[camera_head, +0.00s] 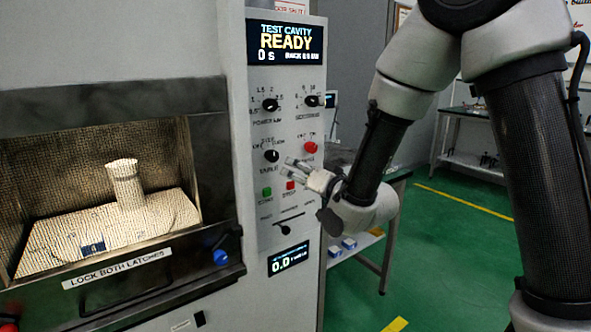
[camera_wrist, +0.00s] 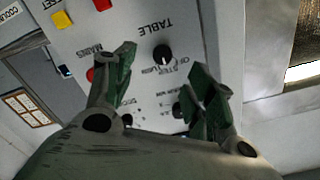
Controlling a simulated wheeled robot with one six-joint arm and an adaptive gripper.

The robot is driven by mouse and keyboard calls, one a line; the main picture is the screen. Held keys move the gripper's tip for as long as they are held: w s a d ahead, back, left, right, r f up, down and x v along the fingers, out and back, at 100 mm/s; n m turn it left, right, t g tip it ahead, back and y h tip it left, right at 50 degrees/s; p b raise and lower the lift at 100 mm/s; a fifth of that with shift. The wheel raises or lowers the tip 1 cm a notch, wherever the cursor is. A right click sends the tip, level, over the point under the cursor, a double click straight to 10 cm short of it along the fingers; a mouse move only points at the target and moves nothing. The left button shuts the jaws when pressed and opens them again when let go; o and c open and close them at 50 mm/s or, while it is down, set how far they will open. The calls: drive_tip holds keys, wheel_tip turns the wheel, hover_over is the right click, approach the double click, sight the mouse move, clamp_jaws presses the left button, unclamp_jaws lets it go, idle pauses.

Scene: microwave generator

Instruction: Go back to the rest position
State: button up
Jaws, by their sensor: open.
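My gripper (camera_head: 292,168) is in front of the control panel (camera_head: 285,103) in the head view, close to the knobs and the red and green buttons. It is open and empty. In the wrist view my two fingers (camera_wrist: 165,85) stand apart, with the black TABLE knob (camera_wrist: 163,53) showing between them. That knob also shows in the head view (camera_head: 271,156). Whether the fingertips touch the panel cannot be told. The display (camera_head: 286,43) reads "TEST CAVITY READY 0 s".
The cavity door (camera_head: 115,278) at left is labelled "LOCK BOTH LATCHES" and has a blue latch (camera_head: 220,257). A pale cylinder (camera_head: 126,183) shows behind its mesh window. A table (camera_head: 398,180) stands behind my arm. Green floor (camera_head: 440,260) is open at right.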

drive_tip(key=s+d+f+n+g+h, duration=0.1)
drive_tip(key=s+f+g+h, duration=0.15)
drive_tip(key=f, duration=0.35)
drive_tip(key=s+d+f+n+g+h, duration=0.1)
drive_tip(key=s+d+f+g, duration=0.15)
drive_tip(key=f, duration=0.35)
drive_tip(key=s+d+f+n+g+h, duration=0.1)
drive_tip(key=s+d+f+g+h, duration=0.1)
drive_tip(key=s+d+g+h, duration=0.25)
drive_tip(key=s+d+r+m+h, duration=0.1)
drive_tip(key=s+d+r, duration=0.7)
drive_tip(key=s+d, duration=0.2)
drive_tip(key=s+d+r+m, duration=0.2)
drive_tip(key=s+d+r, duration=0.7)
drive_tip(key=d, duration=0.6)
drive_tip(key=shift+s+g+h, duration=0.35)
drive_tip(key=shift+s+h, duration=0.05)
drive_tip(key=shift+s, duration=0.7)
